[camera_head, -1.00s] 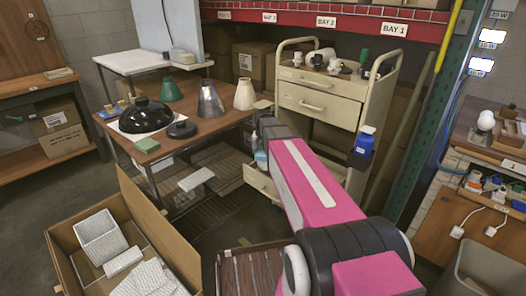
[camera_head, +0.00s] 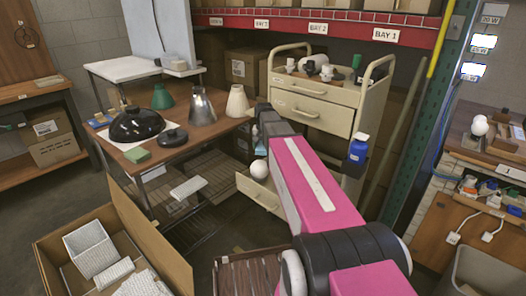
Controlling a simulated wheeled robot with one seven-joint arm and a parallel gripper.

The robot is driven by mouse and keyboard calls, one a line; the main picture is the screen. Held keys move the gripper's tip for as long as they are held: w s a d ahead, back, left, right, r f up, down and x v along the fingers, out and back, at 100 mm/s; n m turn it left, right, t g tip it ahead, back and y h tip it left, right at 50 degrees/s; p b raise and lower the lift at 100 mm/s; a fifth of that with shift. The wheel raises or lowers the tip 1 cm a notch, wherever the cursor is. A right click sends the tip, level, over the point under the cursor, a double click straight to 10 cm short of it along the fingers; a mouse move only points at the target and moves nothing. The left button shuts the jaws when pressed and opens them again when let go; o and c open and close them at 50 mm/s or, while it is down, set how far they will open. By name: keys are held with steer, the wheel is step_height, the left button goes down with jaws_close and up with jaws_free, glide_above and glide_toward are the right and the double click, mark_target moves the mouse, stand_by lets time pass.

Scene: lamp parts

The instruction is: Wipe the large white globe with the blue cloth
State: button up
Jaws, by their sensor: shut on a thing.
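A round white globe (camera_head: 259,171) shows at the open lower drawer of the cream cart, just left of my pink arm. Another round white globe (camera_head: 480,126) sits on the bench at the right; it looks smaller, but distance makes size hard to compare. My arm reaches forward from the bottom right towards the cart and the lamp table.
The cream cart (camera_head: 312,88) has its lower drawer (camera_head: 258,192) out; a blue bottle (camera_head: 358,149) is at its side. The lamp table (camera_head: 205,128) holds a black shade (camera_head: 136,125), several cone shades and a green block (camera_head: 138,155). An open carton (camera_head: 160,235) stands at front left.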

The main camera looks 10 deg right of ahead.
steer(key=shift+r, duration=1.6)
